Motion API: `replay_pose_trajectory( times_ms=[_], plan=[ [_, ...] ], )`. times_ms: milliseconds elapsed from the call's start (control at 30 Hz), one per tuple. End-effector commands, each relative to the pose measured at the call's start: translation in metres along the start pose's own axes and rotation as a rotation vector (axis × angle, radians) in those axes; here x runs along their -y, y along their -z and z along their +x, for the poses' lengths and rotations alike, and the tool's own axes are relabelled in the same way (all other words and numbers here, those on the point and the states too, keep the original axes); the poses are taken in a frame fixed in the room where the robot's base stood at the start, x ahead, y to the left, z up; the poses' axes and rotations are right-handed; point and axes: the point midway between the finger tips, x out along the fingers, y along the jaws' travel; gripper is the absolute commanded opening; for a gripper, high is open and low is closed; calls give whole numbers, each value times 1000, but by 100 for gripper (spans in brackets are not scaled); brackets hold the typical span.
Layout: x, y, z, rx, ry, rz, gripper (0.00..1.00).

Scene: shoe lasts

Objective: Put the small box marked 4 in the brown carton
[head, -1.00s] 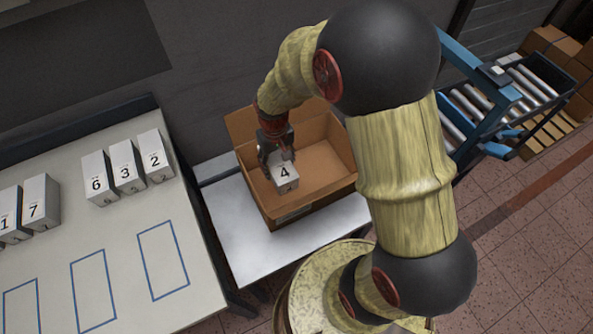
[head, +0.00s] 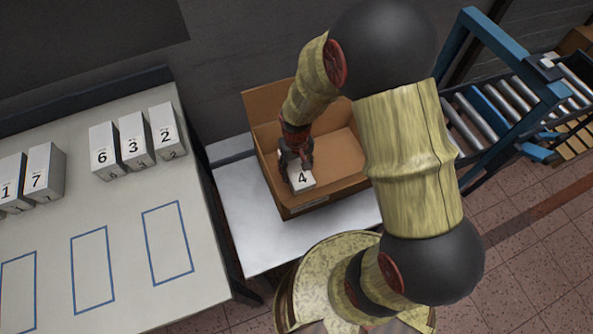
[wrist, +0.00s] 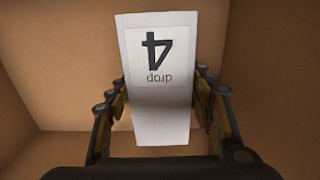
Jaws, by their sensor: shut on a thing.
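The small white box marked 4 (head: 302,178) is in my gripper (head: 297,163), inside the open brown carton (head: 345,187). In the wrist view the box (wrist: 158,55) shows its marked face upside down, with a finger on each side of it. My gripper (wrist: 160,115) is shut on it. Brown carton walls (wrist: 60,60) surround the box in that view. I cannot tell whether the box touches the carton's floor. The carton stands on a white side table (head: 250,235), with its flaps open.
Boxes marked 6 (head: 103,152), 3 (head: 134,142) and 2 (head: 166,133) stand on the left table (head: 120,215). Boxes marked 1 (head: 8,185) and 7 (head: 45,172) stand farther left. Blue outlined rectangles there are empty. A roller conveyor (head: 500,105) is at right.

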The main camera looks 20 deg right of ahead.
Motion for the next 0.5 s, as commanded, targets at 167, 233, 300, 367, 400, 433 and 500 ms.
replay_pose_trajectory(
  times_ms=[167, 233, 300, 367, 400, 433, 500],
  plan=[
    [0, 1, 1, -2, 0, 0, 18],
    [0, 1, 1, -2, 0, 0, 18],
    [0, 1, 2, -2, 0, 0, 18],
    [0, 1, 4, -1, 0, 0, 18],
    [0, 1, 5, -1, 0, 0, 53],
    [0, 1, 4, -1, 0, 0, 55],
    [0, 1, 4, -1, 0, 0, 59]
  ],
)
